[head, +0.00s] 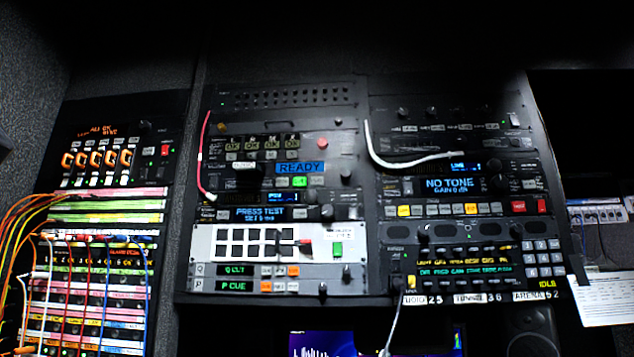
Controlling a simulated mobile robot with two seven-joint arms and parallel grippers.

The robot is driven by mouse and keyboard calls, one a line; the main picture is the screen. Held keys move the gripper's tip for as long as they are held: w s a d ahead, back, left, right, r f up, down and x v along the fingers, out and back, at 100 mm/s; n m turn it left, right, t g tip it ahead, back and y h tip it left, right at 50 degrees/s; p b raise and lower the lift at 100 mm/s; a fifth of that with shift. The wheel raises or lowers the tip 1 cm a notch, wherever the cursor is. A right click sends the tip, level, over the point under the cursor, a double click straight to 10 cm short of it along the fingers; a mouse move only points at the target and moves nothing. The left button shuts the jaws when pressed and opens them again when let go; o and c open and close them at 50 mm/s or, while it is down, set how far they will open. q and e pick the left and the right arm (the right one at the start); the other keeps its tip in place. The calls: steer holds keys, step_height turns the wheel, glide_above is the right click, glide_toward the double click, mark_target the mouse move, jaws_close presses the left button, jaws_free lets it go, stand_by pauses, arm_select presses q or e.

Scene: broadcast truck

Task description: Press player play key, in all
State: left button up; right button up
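The middle rack holds a unit with a blue display reading READY (300,168). Below that display is a row of small keys with one lit green key (299,182). I cannot read the key labels, so I cannot tell which one is the play key. A round dark knob (346,174) sits to the right of the display. Neither of my grippers shows in the head view, and nothing is seen touching the keys.
A red cable (202,150) hangs at the middle rack's left edge. A white cable (410,162) loops over the right rack. The left patch panel (95,270) has many coloured cords. A white-faced panel (205,243) with dark square keys sits below the unit.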

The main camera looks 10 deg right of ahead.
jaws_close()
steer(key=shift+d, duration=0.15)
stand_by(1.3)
